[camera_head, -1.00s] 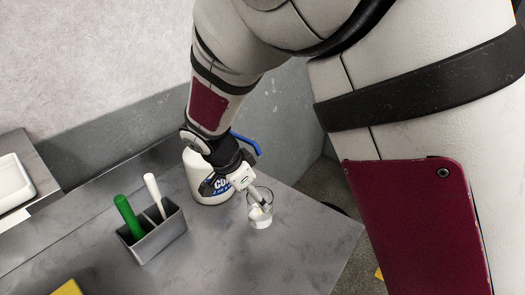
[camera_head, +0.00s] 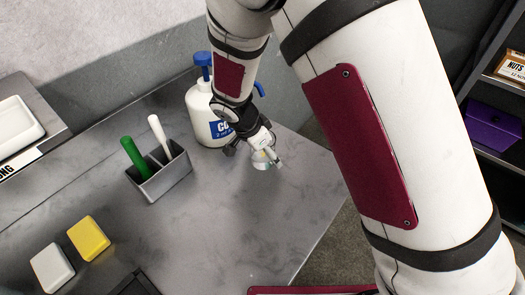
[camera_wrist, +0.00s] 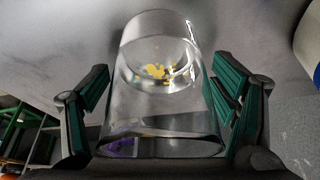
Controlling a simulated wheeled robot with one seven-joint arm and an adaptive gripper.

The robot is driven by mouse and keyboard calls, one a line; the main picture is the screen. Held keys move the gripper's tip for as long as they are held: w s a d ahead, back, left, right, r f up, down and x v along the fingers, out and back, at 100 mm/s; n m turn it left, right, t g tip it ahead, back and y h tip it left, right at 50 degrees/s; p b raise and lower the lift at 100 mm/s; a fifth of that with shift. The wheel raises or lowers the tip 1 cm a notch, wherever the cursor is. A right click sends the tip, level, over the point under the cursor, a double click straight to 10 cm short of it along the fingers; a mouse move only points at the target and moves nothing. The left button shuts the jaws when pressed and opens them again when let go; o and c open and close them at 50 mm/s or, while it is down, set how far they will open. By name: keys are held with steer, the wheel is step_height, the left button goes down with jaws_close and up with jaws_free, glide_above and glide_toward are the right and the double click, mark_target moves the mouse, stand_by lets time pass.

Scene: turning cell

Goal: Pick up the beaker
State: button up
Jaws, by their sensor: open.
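The beaker (camera_wrist: 158,100) is a clear glass with small yellow bits showing inside. In the wrist view it fills the middle, between the two green-padded fingers of my gripper (camera_wrist: 160,84). The fingers are open, one on each side, with gaps visible between pads and glass. In the head view my gripper (camera_head: 268,156) is at the beaker (camera_head: 261,162), beside the white bottle. The gripper hides much of the beaker there.
A white bottle (camera_head: 203,122) with a blue pump stands close behind my gripper. A grey holder (camera_head: 162,180) with green and white handles sits to the left. Yellow (camera_head: 88,238) and white (camera_head: 51,267) blocks lie at the front left. The tabletop (camera_head: 235,225) in front is clear.

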steer(key=c, duration=1.3)
steer(key=shift+c, duration=0.3)
steer(key=shift+r, duration=0.15)
steer(key=shift+s+r+p, duration=0.1)
steer(key=shift+r+p, duration=0.95)
steer(key=shift+r, duration=0.75)
steer(key=s+d+p, duration=0.2)
steer(key=s+p, duration=0.1)
steer(key=s, duration=0.1)
steer(key=s+d+p, duration=0.3)
steer(key=s+p, duration=0.1)
steer(key=s, duration=0.1)
steer(key=s+d+r+p, duration=0.1)
steer(key=s+d+p, duration=0.1)
steer(key=s+p, duration=0.2)
steer(key=shift+s+d, duration=0.15)
steer(key=shift+s, duration=0.3)
steer(key=shift+c, duration=0.2)
